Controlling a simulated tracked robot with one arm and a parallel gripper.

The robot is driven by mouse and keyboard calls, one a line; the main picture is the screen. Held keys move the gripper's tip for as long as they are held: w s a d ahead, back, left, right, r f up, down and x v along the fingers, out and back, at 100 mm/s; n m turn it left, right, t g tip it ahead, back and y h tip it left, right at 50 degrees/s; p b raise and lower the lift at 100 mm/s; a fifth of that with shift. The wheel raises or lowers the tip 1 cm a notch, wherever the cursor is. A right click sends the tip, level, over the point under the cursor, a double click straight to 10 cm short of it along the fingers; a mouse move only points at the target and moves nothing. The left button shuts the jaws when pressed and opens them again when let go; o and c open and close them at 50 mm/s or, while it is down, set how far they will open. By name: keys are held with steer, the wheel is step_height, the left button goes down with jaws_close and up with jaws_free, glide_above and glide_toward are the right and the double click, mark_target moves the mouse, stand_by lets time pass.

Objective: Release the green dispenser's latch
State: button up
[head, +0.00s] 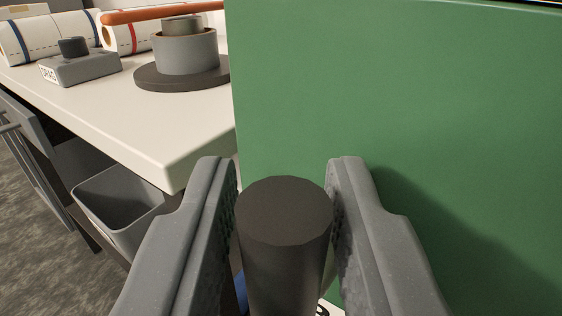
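The green dispenser (400,90) shows as a large flat green panel filling the right half of the view. An upright dark grey cylinder (285,210) with a flat round top stands in front of it. It looks like a handle or knob, but I cannot tell how it joins the dispenser or latch. My gripper (284,185) has one finger on each side of the cylinder, with its textured pads against the sides near the top. The gripper looks shut on it. The cylinder's lower part runs out of the picture.
A white bench top (150,125) lies to the left. It bears a grey round device (185,55) on a dark disc, a small labelled box (80,68) with a black knob, an orange bar (160,12) and white rolls (40,38). A grey bin (115,200) is below.

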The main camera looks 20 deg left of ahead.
steer(key=shift+d, duration=0.1)
jaws_close()
steer(key=shift+p, duration=0.3)
steer(key=shift+w+a+r+n+g+h+p, duration=0.1)
steer(key=shift+a+n+g+h+p, duration=0.1)
steer(key=shift+n+g+p, duration=0.35)
steer(key=shift+w+a+r+n+g+h+p, duration=0.1)
steer(key=shift+a+n+g+h+p, duration=0.2)
steer(key=shift+n+p, duration=0.35)
steer(key=n+g+p, duration=0.1)
steer(key=a+n+g+h+p, duration=0.1)
steer(key=n, duration=0.1)
steer(key=shift+w+f+h+p, duration=0.1)
steer(key=shift+f+h+p, duration=0.2)
steer(key=shift+f, duration=0.05)
steer(key=n+g+h, duration=0.1)
steer(key=n+h, duration=0.1)
steer(key=f+n+h, duration=0.1)
steer(key=n+h, duration=0.1)
steer(key=a+f+n+g+h, duration=0.1)
steer(key=shift+w+f+n+g+h, duration=0.15)
steer(key=shift+f+n+g+h, duration=0.1)
steer(key=shift+n+g+h, duration=0.15)
steer(key=shift+f, duration=0.15)
